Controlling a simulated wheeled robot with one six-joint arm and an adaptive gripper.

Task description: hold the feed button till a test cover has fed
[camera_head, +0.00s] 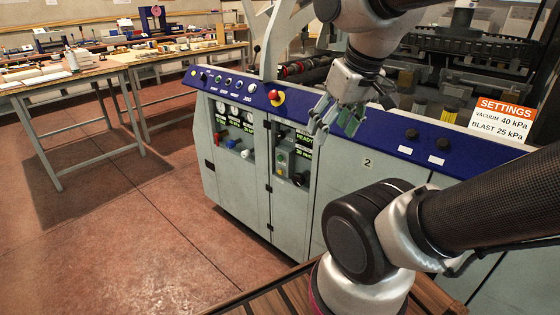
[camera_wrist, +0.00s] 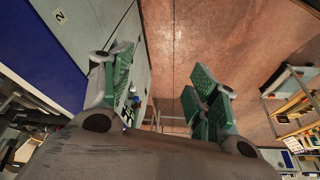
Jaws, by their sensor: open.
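The grey machine (camera_head: 290,205) has a sloping blue control strip (camera_head: 360,123) along its front. A row of small round buttons (camera_head: 228,82) sits at the strip's left end, above labels too small to read. A recessed panel below a READY sign (camera_head: 304,138) holds a small green control (camera_head: 282,157) and a black knob (camera_head: 298,179). I cannot tell which control is the feed button. My gripper (camera_head: 334,121), with green finger pads, is open and empty in front of the strip, right of the red stop button. The wrist view shows its spread fingers (camera_wrist: 160,75). I see no cover clearly.
A red stop button on yellow (camera_head: 275,96) stands up from the strip. Gauges (camera_head: 235,112) sit in the left door. A SETTINGS sign (camera_head: 503,120) reads vacuum 40 kPa, blast 25 kPa. Workbenches (camera_head: 120,62) stand at left; the red floor (camera_head: 110,220) between is clear.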

